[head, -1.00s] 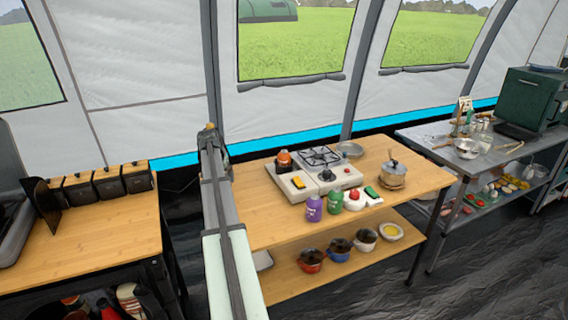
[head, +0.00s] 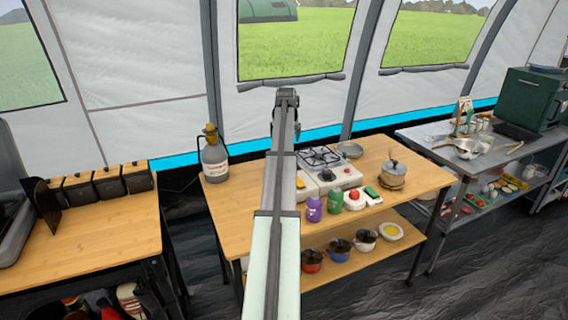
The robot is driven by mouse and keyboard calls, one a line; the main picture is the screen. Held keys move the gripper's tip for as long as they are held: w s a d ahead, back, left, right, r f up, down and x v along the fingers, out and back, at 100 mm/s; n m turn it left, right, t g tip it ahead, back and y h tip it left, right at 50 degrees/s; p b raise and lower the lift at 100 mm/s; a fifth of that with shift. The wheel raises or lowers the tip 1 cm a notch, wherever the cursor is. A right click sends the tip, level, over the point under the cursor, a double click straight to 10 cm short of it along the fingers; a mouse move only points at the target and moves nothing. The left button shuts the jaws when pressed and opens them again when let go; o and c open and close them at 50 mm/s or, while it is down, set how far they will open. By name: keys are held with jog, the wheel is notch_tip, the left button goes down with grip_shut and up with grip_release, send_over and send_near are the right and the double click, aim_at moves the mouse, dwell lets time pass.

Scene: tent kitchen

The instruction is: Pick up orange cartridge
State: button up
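The orange cartridge does not show now. In the earlier head view a small round orange object with a dark part stands at the left end of the camping stove (head: 345,177). My arm now covers that spot. My gripper (head: 290,97) is at the far end of my raised arm, over the wooden table (head: 240,215). Its fingers are too small and hidden to tell open from shut, and I see nothing held.
Small pots line the lower shelf (head: 322,278). A metal table (head: 480,165) stands right.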

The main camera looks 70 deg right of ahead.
jog(key=x, duration=1.2)
jog(key=shift+w, duration=0.25)
jog(key=c, duration=1.3)
jog(key=shift+r, duration=0.1)
